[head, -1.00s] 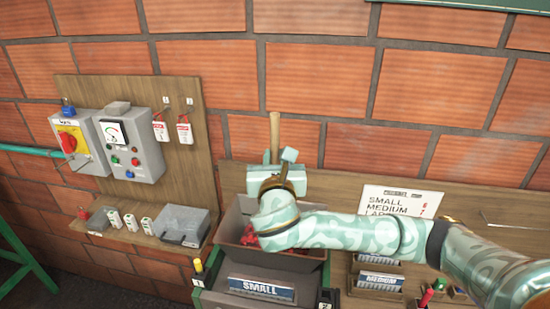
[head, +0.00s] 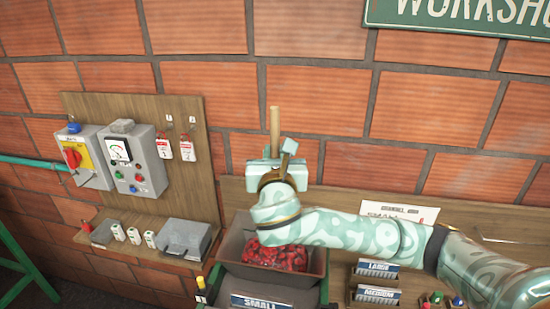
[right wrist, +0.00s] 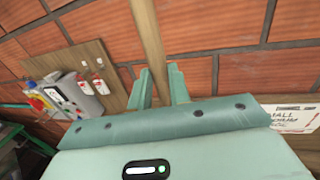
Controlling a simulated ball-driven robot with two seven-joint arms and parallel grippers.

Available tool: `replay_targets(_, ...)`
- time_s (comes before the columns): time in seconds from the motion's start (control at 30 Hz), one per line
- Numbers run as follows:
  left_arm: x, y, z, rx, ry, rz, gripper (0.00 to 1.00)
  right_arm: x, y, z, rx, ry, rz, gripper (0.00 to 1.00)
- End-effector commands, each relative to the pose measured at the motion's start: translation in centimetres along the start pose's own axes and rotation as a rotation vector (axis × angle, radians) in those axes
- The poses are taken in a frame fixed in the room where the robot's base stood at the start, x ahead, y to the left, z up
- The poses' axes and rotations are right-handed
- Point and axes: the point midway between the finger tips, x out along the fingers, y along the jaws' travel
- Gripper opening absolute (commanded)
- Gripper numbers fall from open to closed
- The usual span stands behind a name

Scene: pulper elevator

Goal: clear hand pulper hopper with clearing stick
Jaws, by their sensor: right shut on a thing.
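My right gripper (head: 275,158) is shut on the clearing stick (head: 274,125), a plain wooden rod held upright, its upper part sticking up above the fingers. In the right wrist view the stick (right wrist: 148,45) runs between the two fingers (right wrist: 160,88). The stick's lower end is hidden behind my gripper and arm. The hopper (head: 232,250) is a grey open bin below the gripper, with red cherries (head: 275,257) in it. The gripper is above the hopper's back part. My left gripper is in no view.
A wooden board on the left carries a grey control box (head: 136,160), a red rotary switch (head: 73,158) and red-and-white tags (head: 187,148). A shelf (head: 140,243) below it holds small items. Labelled bins (head: 375,270) stand at the right. The brick wall is close behind.

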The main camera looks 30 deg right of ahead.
Motion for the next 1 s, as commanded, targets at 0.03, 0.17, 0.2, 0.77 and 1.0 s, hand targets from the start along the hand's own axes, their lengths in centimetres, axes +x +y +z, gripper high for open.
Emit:
replay_targets(0.03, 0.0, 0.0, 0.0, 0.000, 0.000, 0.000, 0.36, 0.0, 0.0, 0.1, 0.000, -0.001, 0.000, 0.00)
replay_targets(0.17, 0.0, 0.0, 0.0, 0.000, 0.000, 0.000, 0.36, 0.0, 0.0, 0.1, 0.000, -0.001, 0.000, 0.00)
replay_targets(0.2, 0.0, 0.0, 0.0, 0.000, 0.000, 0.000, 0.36, 0.0, 0.0, 0.1, 0.000, -0.001, 0.000, 0.00)
replay_targets(0.77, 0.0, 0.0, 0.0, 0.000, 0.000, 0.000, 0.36, -5.9, 0.1, 0.1, 0.002, 0.001, 0.002, 0.00)
replay_targets(1.0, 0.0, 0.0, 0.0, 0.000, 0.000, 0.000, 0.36, -9.4, 0.3, 0.1, 0.001, 0.002, 0.004, 0.00)
